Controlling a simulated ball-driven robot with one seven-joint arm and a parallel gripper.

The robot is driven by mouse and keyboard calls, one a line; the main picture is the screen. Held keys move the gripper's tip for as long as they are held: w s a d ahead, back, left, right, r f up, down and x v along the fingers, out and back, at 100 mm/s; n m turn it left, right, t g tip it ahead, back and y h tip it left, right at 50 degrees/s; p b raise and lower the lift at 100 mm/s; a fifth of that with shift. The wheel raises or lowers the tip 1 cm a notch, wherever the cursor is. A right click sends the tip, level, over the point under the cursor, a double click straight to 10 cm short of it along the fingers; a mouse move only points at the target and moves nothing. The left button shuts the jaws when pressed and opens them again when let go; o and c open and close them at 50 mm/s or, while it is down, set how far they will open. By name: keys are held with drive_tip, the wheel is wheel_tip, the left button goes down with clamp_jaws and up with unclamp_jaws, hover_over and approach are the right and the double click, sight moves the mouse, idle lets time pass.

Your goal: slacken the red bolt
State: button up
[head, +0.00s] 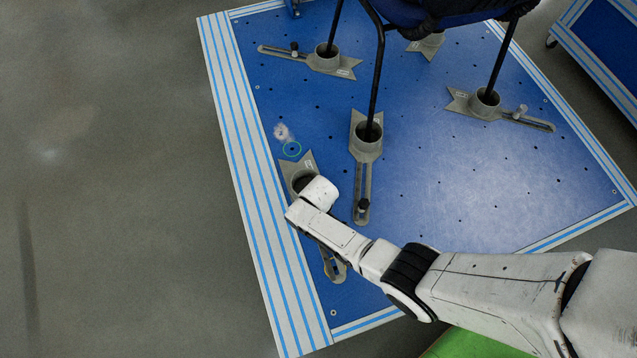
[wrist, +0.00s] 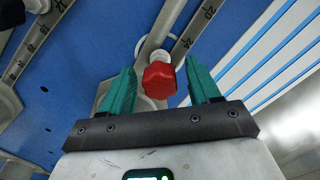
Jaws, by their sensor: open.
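The red bolt (wrist: 159,80) shows in the wrist view, with a hexagonal red head on a pale shank. It stands at a slotted grey bracket with number markings. My gripper (wrist: 159,65) is open, and its two teal fingers appear on either side of the red head with gaps on both sides. I cannot tell how deep the head sits between them. In the head view my white arm reaches over a grey clamp bracket (head: 298,165) near the left edge of the blue plate. The bolt and my fingers are hidden there behind the arm.
The blue plate (head: 450,190) has small holes and a striped rim. Another bracket (head: 361,165) stands just right of my arm's end, holding a black chair leg (head: 376,85). More brackets hold legs farther back. A green surface (head: 470,342) lies below my arm. Grey floor is clear at left.

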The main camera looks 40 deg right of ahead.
drive_tip(key=m, duration=0.4)
idle(0.3)
drive_tip(key=c, duration=0.6)
drive_tip(key=shift+n, duration=0.7)
drive_tip(key=shift+c, duration=0.2)
drive_tip(key=shift+n, duration=0.7)
drive_tip(key=shift+n, duration=0.7)
